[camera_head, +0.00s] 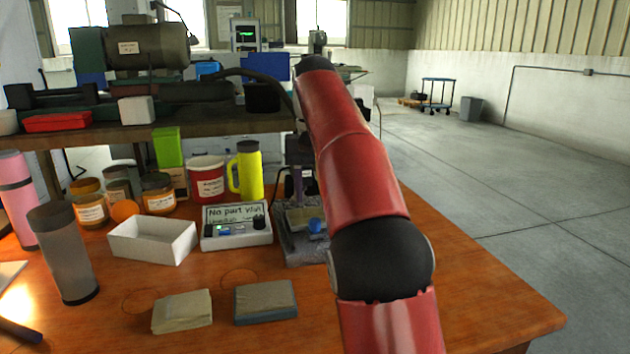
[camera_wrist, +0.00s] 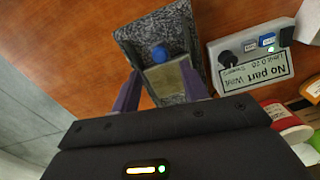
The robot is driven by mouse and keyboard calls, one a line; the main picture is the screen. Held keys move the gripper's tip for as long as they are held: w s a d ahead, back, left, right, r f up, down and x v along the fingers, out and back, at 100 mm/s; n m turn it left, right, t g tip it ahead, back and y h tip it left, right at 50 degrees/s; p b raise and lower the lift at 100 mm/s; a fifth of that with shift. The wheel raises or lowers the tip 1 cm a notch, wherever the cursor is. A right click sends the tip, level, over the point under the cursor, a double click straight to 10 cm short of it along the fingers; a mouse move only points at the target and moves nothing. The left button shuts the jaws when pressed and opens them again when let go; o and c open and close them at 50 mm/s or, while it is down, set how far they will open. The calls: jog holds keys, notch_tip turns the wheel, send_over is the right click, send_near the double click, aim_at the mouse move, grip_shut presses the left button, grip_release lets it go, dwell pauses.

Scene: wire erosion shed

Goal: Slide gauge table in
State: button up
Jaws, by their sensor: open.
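The gauge has a speckled grey stone base (camera_head: 301,253), which also shows in the wrist view (camera_wrist: 130,38). On it lies a small pale greenish-tan plate, seemingly the gauge table (camera_wrist: 168,80). A blue knob (camera_head: 316,226) sits at the plate's edge, also in the wrist view (camera_wrist: 159,53). My gripper (camera_wrist: 160,72) is open and empty, its two purple fingers on either side of the plate in the wrist view. Contact cannot be told. In the head view my red arm hides part of the gauge and gripper.
A white display box (camera_head: 236,227) reading "No part" stands left of the gauge. An empty white tray (camera_head: 152,240), a yellow flask (camera_head: 247,171), jars and two blocks (camera_head: 265,301) share the wooden table. The table's right side (camera_head: 480,290) is clear.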

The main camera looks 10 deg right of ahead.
aim_at(310, 218)
jog(key=shift+r, duration=1)
